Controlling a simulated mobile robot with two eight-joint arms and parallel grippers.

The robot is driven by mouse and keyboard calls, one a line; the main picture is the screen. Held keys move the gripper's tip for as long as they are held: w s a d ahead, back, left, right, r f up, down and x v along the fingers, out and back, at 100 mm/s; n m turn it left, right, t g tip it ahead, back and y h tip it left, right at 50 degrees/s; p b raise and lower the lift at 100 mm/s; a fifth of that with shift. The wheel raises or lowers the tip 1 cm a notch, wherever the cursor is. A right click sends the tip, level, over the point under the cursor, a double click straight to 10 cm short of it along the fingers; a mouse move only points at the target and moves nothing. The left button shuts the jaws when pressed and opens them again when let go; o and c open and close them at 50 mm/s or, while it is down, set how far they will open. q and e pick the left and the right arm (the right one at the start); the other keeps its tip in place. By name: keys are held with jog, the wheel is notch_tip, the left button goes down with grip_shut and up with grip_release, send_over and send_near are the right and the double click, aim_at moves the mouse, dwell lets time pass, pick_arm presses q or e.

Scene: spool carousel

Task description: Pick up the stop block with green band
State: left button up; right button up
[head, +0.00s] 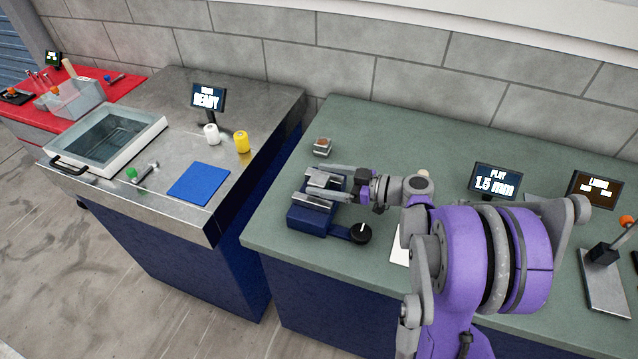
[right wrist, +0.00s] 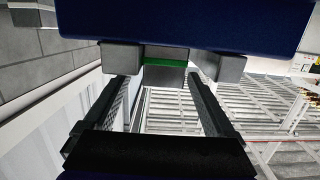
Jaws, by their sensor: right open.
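The stop block with green band (right wrist: 165,62) shows in the right wrist view as a small grey block with a green strip, just under a blue body. A grey piece stands on each side of it. My right gripper (right wrist: 160,88) is open, with one finger to each side of the block and nothing visibly clamped. In the head view my right gripper (head: 318,186) reaches in from the right over the blue vise-like fixture (head: 308,219). There I cannot make out the green band; the gripper covers part of the fixture. My left gripper is not in view.
A black knob (head: 360,234) sits at the fixture's front right. A small brown-topped block (head: 322,147) stands behind it on the green bench (head: 275,222). A display (head: 494,182) stands to the right. A steel bench with a blue mat (head: 199,184) lies left, across a gap.

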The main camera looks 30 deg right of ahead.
aim_at(307, 177)
jog(key=x, duration=0.4)
jog(key=shift+w+a, duration=0.1)
jog(key=shift+a, duration=0.15)
grip_shut()
